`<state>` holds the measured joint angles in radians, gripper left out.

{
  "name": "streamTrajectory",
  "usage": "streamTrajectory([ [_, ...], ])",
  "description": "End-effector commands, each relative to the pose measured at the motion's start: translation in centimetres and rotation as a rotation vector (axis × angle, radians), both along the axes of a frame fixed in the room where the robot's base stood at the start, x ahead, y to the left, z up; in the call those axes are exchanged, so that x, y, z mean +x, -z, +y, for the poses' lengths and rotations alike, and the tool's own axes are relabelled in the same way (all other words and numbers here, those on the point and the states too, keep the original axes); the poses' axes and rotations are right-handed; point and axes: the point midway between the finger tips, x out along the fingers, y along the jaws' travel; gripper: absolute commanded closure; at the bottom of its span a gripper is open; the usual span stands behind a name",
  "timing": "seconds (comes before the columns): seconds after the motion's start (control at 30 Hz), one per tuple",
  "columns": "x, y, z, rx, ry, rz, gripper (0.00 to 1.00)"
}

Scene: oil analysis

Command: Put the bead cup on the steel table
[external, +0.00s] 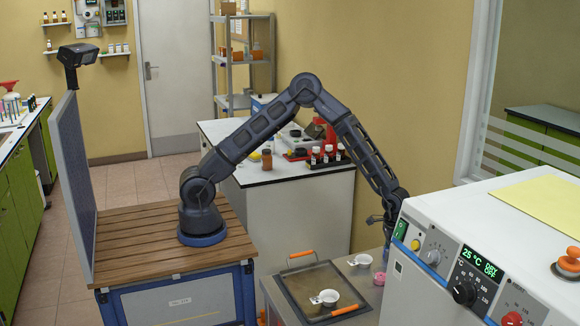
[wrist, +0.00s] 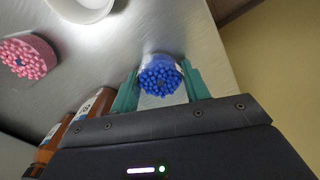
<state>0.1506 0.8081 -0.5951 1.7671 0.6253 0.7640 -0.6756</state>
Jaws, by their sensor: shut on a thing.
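In the wrist view, my gripper (wrist: 159,74) has its green fingers closed on a cup of blue beads (wrist: 160,76). The cup is seen from its bead-filled top, over the steel table (wrist: 130,45). I cannot tell whether its base touches the table. In the external view, my gripper (external: 387,222) is low at the table's right side, partly behind the white instrument, and the blue cup is hidden there. The steel table (external: 352,272) also shows in that view. A cup of pink beads (wrist: 27,57) stands on it, also in the external view (external: 379,279).
A white dish (external: 360,260) stands near the pink cup. A tray with orange handles (external: 287,291) holds another white dish (external: 329,298). Brown bottles (wrist: 92,103) show beside my gripper in the wrist view. The white instrument (external: 440,245) rises close on the right.

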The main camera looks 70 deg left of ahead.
Motion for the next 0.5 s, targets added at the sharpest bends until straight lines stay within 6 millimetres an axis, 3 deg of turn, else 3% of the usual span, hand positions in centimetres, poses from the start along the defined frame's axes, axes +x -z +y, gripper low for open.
streamTrajectory([
  [0.27, -0.02, 0.28, -0.05, 0.000, 0.001, 0.000, 0.77],
  [0.3, 0.00, 0.24, -0.03, 0.000, 0.001, -0.001, 0.46],
  [0.37, 0.00, 0.24, -0.02, 0.000, 0.000, 0.000, 0.34],
  [0.5, 0.01, 0.23, 0.00, 0.000, 0.000, 0.000, 0.32],
])
